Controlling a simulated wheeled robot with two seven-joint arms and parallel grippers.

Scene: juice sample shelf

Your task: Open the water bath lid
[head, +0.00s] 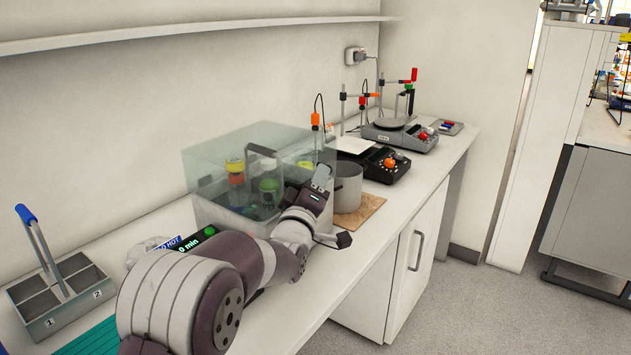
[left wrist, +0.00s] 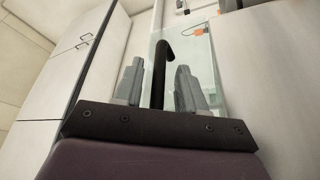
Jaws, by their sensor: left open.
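The water bath (head: 222,215) stands on the bench against the wall, with a clear, box-like lid (head: 215,160) over it. The lid looks closed. A grey bar handle (head: 264,150) shows at the lid in the head view. Bottles with coloured caps show through the clear walls. My left gripper (head: 318,200) is at the right front side of the bath, partly hidden by its own wrist. In the left wrist view, my left gripper (left wrist: 159,88) is open, with a dark hooked handle bar (left wrist: 159,68) between its fingers. I cannot tell whether they touch it.
A steel pot (head: 347,190) stands on a brown board right of the bath. Balance-like devices (head: 400,135) and stirrers stand farther back. A grey divided carrier (head: 60,298) with a blue grip is at the left. A shelf (head: 190,32) runs above.

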